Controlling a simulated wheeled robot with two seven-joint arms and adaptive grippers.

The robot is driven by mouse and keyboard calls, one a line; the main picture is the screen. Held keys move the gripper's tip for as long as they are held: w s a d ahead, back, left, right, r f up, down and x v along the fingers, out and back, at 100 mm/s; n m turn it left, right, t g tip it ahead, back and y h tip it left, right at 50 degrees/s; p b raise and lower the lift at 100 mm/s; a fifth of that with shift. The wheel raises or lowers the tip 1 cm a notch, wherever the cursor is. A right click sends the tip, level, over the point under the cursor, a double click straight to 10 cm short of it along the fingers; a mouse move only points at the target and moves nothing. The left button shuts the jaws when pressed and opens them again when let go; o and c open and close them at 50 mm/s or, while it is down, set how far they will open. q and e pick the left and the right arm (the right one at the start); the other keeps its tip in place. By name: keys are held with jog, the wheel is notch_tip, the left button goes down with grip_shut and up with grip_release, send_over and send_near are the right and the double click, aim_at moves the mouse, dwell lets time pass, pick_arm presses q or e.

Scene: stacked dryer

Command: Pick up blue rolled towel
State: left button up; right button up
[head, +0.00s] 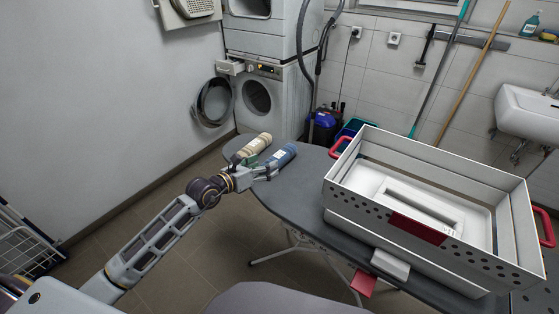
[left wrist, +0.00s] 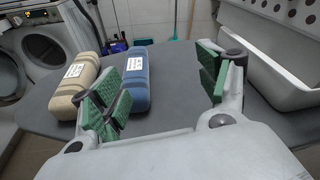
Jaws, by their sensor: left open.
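The blue rolled towel (head: 281,155) lies on the grey ironing board, with a white label on it. In the left wrist view the blue towel (left wrist: 136,80) lies ahead of my gripper, nearer the left finger, which covers part of its near left side. My left gripper (head: 264,169) is open and empty at the near end of the towel. In the left wrist view its green-padded fingers (left wrist: 163,84) are spread wide. A beige rolled towel (head: 255,144) lies to the left of the blue one and also shows in the left wrist view (left wrist: 76,86). My right gripper is not in view.
A large white crate (head: 345,185) with red handles stands on the ironing board (head: 290,200) to the right. A stacked washer and dryer (head: 270,95) with an open round door (head: 213,101) stands behind. A sink (head: 528,112) is at far right.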

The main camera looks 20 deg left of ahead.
aim_at(265, 164)
pick_arm(q)
jog(key=a+f+y, duration=0.1)
jog(key=a, duration=0.1)
jog(key=w+a+f+m+g+y, duration=0.1)
jog(key=a+f, duration=0.1)
jog(key=shift+w+f+m+y, duration=0.1)
jog(key=shift+f+m+y, duration=0.05)
jog(key=shift+m+y, duration=0.15)
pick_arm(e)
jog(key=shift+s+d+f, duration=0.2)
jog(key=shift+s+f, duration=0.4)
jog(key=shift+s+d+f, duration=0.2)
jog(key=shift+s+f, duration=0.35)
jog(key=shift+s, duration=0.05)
pick_arm(q)
jog(key=shift+w, duration=0.1)
jog(key=shift+x, duration=3.4)
jog(key=shift+b+x, duration=0.35)
jog(key=shift+x, duration=0.5)
jog(key=shift+d+f, duration=0.1)
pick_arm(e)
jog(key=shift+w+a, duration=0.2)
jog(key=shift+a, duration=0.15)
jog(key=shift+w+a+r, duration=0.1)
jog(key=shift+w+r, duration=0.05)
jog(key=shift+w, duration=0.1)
